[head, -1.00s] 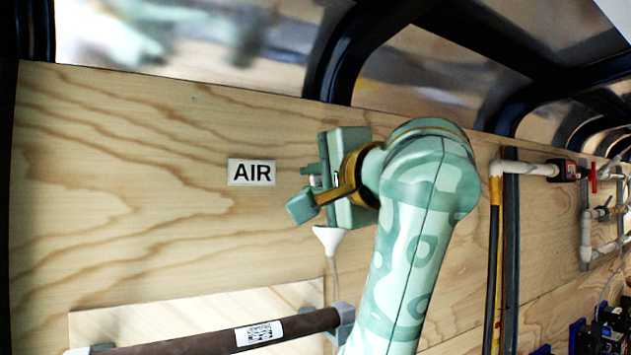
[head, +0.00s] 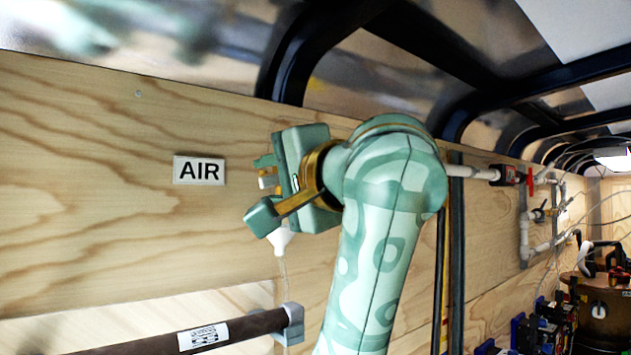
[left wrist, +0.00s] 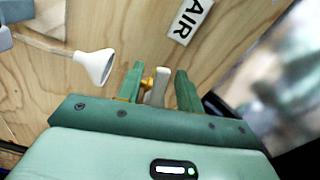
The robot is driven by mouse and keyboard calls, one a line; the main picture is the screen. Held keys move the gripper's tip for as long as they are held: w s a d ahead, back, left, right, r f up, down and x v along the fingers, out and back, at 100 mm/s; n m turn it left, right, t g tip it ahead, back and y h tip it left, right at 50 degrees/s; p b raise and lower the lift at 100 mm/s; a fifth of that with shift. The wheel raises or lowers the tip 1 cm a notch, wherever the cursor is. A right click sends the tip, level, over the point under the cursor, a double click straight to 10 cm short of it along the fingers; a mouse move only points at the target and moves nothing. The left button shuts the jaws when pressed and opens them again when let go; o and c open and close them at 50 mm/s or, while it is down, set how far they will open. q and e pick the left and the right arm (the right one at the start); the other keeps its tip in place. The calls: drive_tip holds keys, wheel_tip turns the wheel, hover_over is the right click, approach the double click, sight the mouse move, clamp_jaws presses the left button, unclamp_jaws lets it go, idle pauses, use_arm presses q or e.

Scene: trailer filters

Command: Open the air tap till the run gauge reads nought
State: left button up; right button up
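The AIR sign (head: 199,170) is fixed to the plywood wall and also shows in the left wrist view (left wrist: 190,18). My left gripper (head: 262,187) is just right of the sign, close to the wall. In the left wrist view, a small tap with a pale handle (left wrist: 159,86) and brass-coloured body stands between the fingers (left wrist: 158,88). A gap shows beside the handle, so the fingers look open around it. In the head view the hand mostly hides the tap. I cannot make out the run gauge. My right gripper is not in view.
A white funnel (head: 279,240) with a thin tube hangs just below the gripper, close to it. A dark brown cylinder (head: 170,340) in a grey bracket is lower left. White piping with a red valve handle (head: 529,177) runs along the wall at right.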

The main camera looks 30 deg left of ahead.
use_arm(q)
drive_tip(key=v, duration=1.4)
drive_tip(key=shift+b, duration=0.45)
drive_tip(key=b+x, duration=0.1)
drive_tip(key=x, duration=1.5)
drive_tip(key=shift+a, duration=0.2)
